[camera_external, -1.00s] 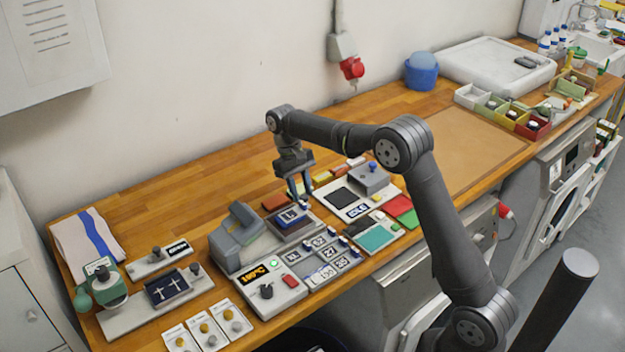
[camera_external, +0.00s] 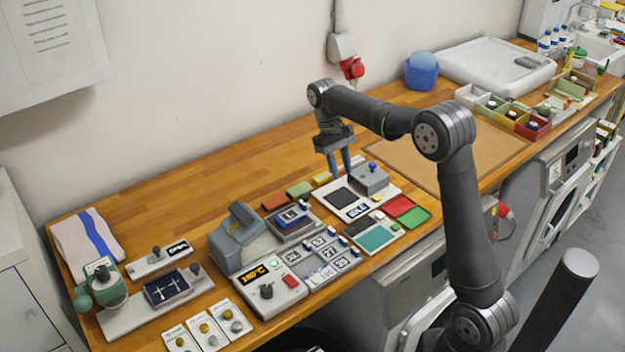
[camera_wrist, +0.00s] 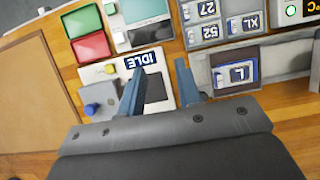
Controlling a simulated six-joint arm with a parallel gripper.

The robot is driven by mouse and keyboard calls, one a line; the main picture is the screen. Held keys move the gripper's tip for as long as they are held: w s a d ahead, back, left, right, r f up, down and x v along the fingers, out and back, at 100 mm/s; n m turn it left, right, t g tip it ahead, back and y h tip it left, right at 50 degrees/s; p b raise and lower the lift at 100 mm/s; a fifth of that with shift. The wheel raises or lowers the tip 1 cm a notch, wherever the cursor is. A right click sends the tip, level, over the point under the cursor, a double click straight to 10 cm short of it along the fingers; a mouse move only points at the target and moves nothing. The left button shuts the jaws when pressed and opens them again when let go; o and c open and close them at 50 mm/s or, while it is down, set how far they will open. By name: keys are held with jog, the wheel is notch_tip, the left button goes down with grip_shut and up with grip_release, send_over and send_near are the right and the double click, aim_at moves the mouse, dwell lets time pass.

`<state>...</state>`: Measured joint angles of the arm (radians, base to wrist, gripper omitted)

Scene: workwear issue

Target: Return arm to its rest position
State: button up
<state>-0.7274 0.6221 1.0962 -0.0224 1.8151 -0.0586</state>
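My gripper (camera_external: 338,165) hangs with its fingers pointing down above the back of the wooden bench, behind the pale panel with the "IDLE" display (camera_external: 357,210). In the wrist view its two blue-grey fingers (camera_wrist: 158,85) are apart, with nothing seen between them but the panel's dark pad (camera_wrist: 155,88) below. The gripper is open and empty. The "L" label block (camera_external: 292,215) sits on the grey press-like device to the left of the gripper; the block also shows in the wrist view (camera_wrist: 238,73).
A grey box with a blue knob (camera_external: 370,176) stands close to the right of my fingers. Red and green trays (camera_external: 413,217) lie in front. A control box with a lit display (camera_external: 268,284) is further left. A brown mat (camera_external: 440,150) lies clear on the right.

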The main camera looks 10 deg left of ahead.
jog(key=s+d+f, duration=0.3)
jog(key=s, duration=0.3)
jog(key=s+d+f, duration=0.2)
jog(key=s+d, duration=0.1)
jog(key=s, duration=0.4)
jog(key=s+a+f, duration=0.1)
jog(key=a+f, duration=0.1)
jog(key=a, duration=0.1)
jog(key=s+a+f, duration=0.1)
jog(key=a+f, duration=0.1)
jog(key=s+a+f, duration=0.1)
jog(key=a+f, duration=0.1)
jog(key=a, duration=0.1)
jog(key=shift+s+a, duration=0.35)
